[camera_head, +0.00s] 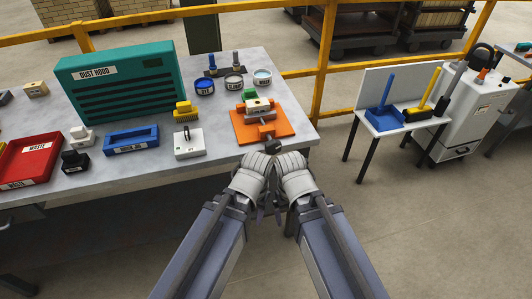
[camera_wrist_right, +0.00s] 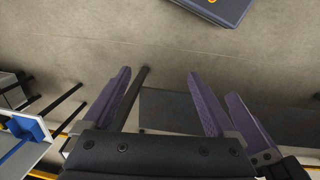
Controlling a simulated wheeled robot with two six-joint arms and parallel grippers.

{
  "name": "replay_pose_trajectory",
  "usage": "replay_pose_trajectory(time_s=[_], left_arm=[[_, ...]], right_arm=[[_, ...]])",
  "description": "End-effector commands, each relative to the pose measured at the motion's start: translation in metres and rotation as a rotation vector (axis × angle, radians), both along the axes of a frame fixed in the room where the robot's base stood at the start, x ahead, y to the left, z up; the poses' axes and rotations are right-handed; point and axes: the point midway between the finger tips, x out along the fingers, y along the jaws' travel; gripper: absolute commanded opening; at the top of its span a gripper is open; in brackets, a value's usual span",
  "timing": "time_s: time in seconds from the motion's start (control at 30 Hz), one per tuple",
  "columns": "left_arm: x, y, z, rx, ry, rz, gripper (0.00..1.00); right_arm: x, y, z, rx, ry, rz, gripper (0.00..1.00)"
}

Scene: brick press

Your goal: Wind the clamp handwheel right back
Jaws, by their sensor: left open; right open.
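The clamp (camera_head: 257,108) stands on an orange base plate (camera_head: 240,132) at the table's front right corner. Its dark handwheel (camera_head: 272,146) sits at the near end of the screw, by the table edge. My left gripper (camera_head: 261,212) and my right gripper (camera_head: 289,214) are side by side just in front of the table, below and nearer than the handwheel. Neither touches it. In the right wrist view, the purple fingers of my right gripper (camera_wrist_right: 160,100) are spread with nothing held between them. The left fingers are mostly hidden by the wrist in the head view.
On the table are a green dust hood (camera_head: 120,77), a red waste tray (camera_head: 32,160), a blue tray (camera_head: 131,139), a white switch box (camera_head: 189,142) and several small pots. Open floor lies between.

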Motion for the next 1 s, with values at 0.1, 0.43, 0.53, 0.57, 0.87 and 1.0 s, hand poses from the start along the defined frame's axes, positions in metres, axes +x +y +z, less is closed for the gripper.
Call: replay_pose_trajectory(time_s=[0.1,0.43,0.53,0.57,0.87,1.0], left_arm=[[0.0,0.0,-0.044,0.001,0.0,-0.001,0.51],[0.0,0.0,-0.106,0.003,-0.001,-0.001,0.51],[0.0,0.0,-0.125,0.003,-0.001,-0.002,0.51],[0.001,0.001,-0.131,0.004,-0.001,-0.002,0.51],[0.001,0.001,-0.214,0.006,-0.002,-0.002,0.51],[0.001,0.001,-0.25,0.007,-0.002,-0.003,0.51]], right_arm=[[0.003,-0.001,-0.045,0.003,-0.008,-0.004,1.0],[0.049,0.006,-0.103,0.062,-0.212,-0.017,1.0],[0.082,0.012,-0.112,0.109,-0.366,-0.022,1.0],[0.093,0.015,-0.115,0.124,-0.417,-0.024,1.0],[0.199,0.037,-0.1,0.339,-1.058,-0.016,1.0],[0.222,0.044,-0.068,0.459,-1.37,0.007,1.0]])
